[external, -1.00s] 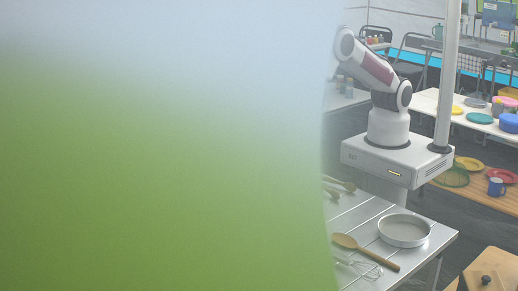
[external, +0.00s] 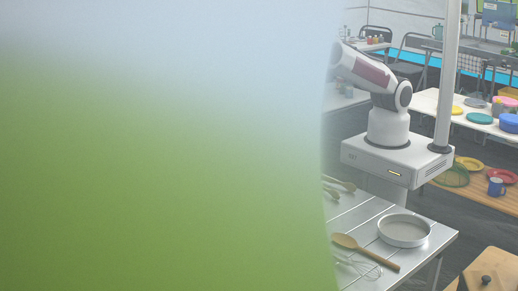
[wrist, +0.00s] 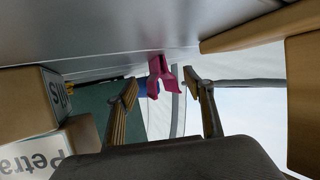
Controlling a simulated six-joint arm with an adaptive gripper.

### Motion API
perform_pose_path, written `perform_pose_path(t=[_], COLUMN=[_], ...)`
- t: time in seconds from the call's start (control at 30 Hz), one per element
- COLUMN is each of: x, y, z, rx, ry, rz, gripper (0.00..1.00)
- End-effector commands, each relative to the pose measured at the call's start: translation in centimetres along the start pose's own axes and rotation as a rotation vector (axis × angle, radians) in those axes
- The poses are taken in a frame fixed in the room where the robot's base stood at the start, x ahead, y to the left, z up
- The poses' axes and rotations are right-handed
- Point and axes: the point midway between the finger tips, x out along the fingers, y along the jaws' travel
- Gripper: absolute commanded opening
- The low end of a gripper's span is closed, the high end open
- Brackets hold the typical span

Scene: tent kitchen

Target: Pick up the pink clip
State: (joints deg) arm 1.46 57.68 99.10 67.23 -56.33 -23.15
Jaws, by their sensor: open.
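The pink clip (wrist: 162,76) shows in the wrist view near the middle, against a grey surface at the top of the picture. My gripper (wrist: 160,82) is open, with one finger on each side of the clip in the picture. The clip appears beyond or between the fingertips, and I cannot tell the exact depth. No contact is visible. In the external view a large blurred green and white shape hides my gripper and the clip.
In the wrist view, cardboard boxes (wrist: 28,104) stand at the left and another brown box (wrist: 304,85) at the right, both near the fingers. In the external view, a slatted metal table (external: 352,221) holds a round pan (external: 404,231), a wooden spoon (external: 365,251) and a whisk (external: 358,265).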

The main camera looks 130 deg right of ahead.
Motion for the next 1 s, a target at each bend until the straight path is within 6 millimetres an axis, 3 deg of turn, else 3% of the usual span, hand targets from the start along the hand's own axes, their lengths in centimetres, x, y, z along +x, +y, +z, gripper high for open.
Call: perform_pose_path(t=[0.37, 0.4, 0.53, 0.6, 1.0], x=[-0.03, -0.04, -0.04, -0.04, -0.06], y=[0.00, 0.00, 0.00, 0.00, 0.01], z=[0.00, 0.00, 0.00, 0.01, 0.06], rx=[0.000, 0.000, 0.000, 0.000, -0.001], ry=[0.000, 0.000, 0.000, -0.001, -0.002], rz=[0.000, 0.000, 0.000, 0.000, 0.000], gripper=[0.52, 0.50, 0.18, 0.08, 0.08])
